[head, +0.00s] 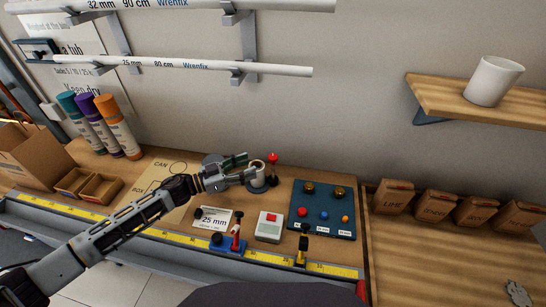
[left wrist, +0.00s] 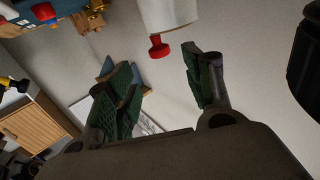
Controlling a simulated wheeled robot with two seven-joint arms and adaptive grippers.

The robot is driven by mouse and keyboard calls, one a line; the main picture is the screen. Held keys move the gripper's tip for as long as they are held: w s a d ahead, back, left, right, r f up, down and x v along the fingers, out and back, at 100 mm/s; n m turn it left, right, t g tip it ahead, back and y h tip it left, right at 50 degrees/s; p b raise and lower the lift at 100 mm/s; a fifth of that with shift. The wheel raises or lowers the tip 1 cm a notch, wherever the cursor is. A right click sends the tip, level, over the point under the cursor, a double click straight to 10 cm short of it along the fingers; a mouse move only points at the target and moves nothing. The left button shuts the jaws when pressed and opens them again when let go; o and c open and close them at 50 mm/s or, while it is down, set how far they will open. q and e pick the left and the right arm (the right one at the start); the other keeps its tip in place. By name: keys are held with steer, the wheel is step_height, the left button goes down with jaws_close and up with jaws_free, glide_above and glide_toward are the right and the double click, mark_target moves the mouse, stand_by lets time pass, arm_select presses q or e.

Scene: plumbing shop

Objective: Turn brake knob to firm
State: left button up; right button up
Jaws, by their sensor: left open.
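My left gripper (head: 244,169) reaches in from the left over the bench, its green-padded fingers beside a short grey-white cylinder (head: 257,175) on a round base. A red knob (head: 273,157) on a dark stem stands just behind the cylinder. In the left wrist view the gripper (left wrist: 158,65) is open and empty. A red knob (left wrist: 159,47) beside a pale cylinder (left wrist: 168,14) shows there beyond the gap between the fingertips, apart from both pads. I cannot read any brake marking or setting. My right gripper is not in view.
A blue board (head: 322,228) with brass and coloured knobs lies right of the cylinder. Capped tubes (head: 118,128) stand at left.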

mark_target(269, 159)
arm_select(q)
steer(key=shift+p+x, duration=0.6)
steer(key=shift+x, duration=4.6)
steer(key=c, duration=1)
